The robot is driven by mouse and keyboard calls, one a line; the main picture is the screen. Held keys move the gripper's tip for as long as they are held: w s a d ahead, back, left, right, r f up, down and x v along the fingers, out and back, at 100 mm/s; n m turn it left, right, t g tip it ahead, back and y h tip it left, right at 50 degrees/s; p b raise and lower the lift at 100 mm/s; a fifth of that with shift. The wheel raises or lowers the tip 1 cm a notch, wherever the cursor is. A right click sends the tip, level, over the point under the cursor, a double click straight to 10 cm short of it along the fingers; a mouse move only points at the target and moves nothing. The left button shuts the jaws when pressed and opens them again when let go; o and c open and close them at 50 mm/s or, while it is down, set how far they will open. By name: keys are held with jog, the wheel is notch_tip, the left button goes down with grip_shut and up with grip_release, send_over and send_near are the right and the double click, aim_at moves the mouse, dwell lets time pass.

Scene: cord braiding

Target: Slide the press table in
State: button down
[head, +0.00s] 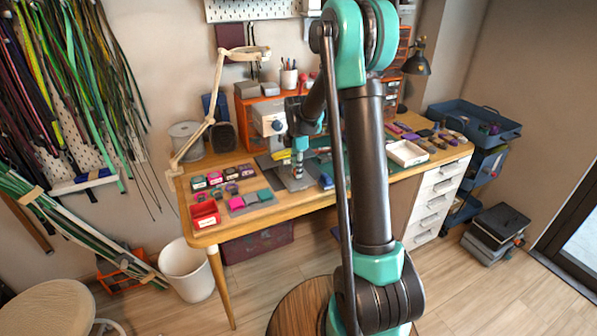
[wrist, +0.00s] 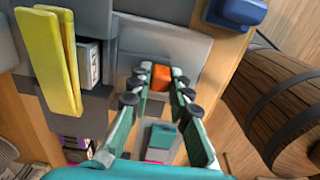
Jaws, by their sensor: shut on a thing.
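The press (head: 270,122), a pale box with a dark column, stands at the middle of the workbench. Its flat grey press table (head: 299,183) lies low in front; it also shows in the wrist view (wrist: 185,48). An orange tab (wrist: 160,79) sits at the near edge of this grey plate. My gripper (wrist: 159,84) is shut on the orange tab, one fingertip at each side. In the head view my gripper (head: 298,172) points down over the press table, and the tab is hidden there. How far the table is out I cannot tell.
A grey tray (head: 252,202) with teal and pink pieces lies left of the press table. A red bin (head: 205,214) stands at the bench's left corner. A blue object (wrist: 236,12) lies close right of the plate. A yellow bar (wrist: 48,60) rises at left in the wrist view.

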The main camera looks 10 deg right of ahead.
jog(key=c, duration=1.4)
grip_release()
notch_tip(320, 180, up, 12)
jog(key=shift+c, duration=0.3)
